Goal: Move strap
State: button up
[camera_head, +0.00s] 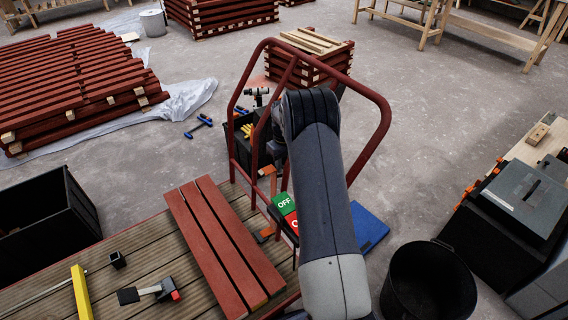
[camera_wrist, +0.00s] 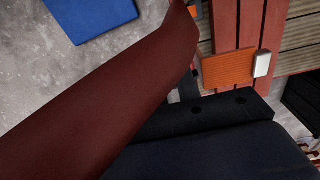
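I cannot pick out a strap for certain in either view. My arm reaches forward in the head view and hides most of my gripper behind it and the red tube frame (camera_head: 378,140). In the wrist view a dark part with round holes, likely of my gripper, fills the bottom. A textured orange piece (camera_wrist: 228,71) with a white block (camera_wrist: 262,64) at its end shows above it, in front of the red battens (camera_wrist: 238,25). I cannot tell whether it is a finger pad or a separate thing. No fingertips show clearly.
A dark red bar (camera_wrist: 110,95) crosses the wrist view very close. Red battens (camera_head: 222,245) lie on the slatted deck with a mallet (camera_head: 150,291) and a yellow bar (camera_head: 81,292). A green-and-red OFF sign (camera_head: 284,203), a blue panel (camera_head: 368,227) and a black bin (camera_head: 428,282) are nearby.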

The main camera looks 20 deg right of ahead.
jog(key=shift+r, duration=0.1)
notch_tip(320, 180, up, 11)
jog(key=p, duration=0.1)
jog(key=shift+f+p, duration=0.2)
jog(key=shift+p, duration=0.1)
dwell(0.3)
notch_tip(320, 180, down, 11)
jog(key=shift+r+b, duration=0.1)
jog(key=shift+b, duration=0.7)
jog(key=shift+s+a+r, duration=0.1)
jog(key=shift+a+r, duration=0.05)
jog(key=shift+a, duration=0.4)
